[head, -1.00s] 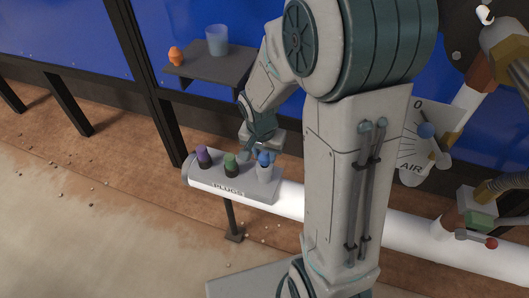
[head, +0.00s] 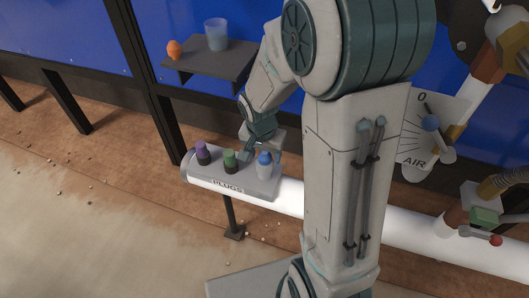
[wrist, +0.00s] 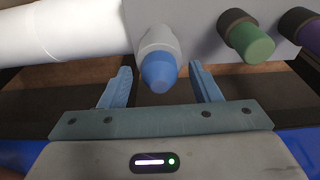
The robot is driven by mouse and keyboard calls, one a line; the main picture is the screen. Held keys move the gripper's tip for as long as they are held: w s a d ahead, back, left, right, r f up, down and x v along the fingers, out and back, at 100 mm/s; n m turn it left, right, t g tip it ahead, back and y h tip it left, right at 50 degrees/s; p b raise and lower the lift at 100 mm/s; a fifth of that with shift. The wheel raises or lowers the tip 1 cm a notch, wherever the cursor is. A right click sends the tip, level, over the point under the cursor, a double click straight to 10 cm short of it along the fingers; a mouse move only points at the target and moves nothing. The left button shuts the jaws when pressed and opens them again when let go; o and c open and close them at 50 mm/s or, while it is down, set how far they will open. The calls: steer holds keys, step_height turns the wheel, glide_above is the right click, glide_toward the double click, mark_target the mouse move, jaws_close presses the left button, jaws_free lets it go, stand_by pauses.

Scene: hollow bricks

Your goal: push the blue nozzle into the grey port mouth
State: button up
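A blue-tipped piece with a light grey body (head: 264,163) stands at the right end of the grey PLUGS rack. Its rounded blue tip (wrist: 158,70) points toward my wrist camera. My gripper (head: 262,148) is at this piece, and my arm partly covers the area. In the wrist view my gripper (wrist: 163,82) is open, with one finger on each side of the blue tip and gaps on both sides. I cannot pick out the grey port mouth with certainty.
A green plug (head: 230,159) and a purple plug (head: 202,152) share the rack (head: 212,180), on a white pipe (head: 400,233). A dark shelf (head: 212,62) holds a cup and an orange object. An AIR dial (head: 425,130) and red-knobbed valve (head: 495,239) are at right.

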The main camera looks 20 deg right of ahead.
step_height(320, 180, up, 14)
steer(key=s+a+p, duration=0.1)
steer(key=p, duration=0.2)
steer(key=shift+s+a+f, duration=0.2)
steer(key=shift+s, duration=0.1)
steer(key=s+r+n+p, duration=0.3)
steer(key=s+r+p, duration=0.3)
steer(key=r+p, duration=0.2)
steer(key=s+d+r+n+t+y+p, duration=0.1)
steer(key=s+r+n+p, duration=0.3)
steer(key=r+p, duration=0.5)
step_height(320, 180, up, 4)
steer(key=shift+s+d+f, duration=0.2)
steer(key=shift+s+f, duration=0.05)
steer(key=shift+s, duration=0.8)
steer(key=c, duration=0.4)
steer(key=shift+s, duration=0.1)
steer(key=shift+c, duration=0.3)
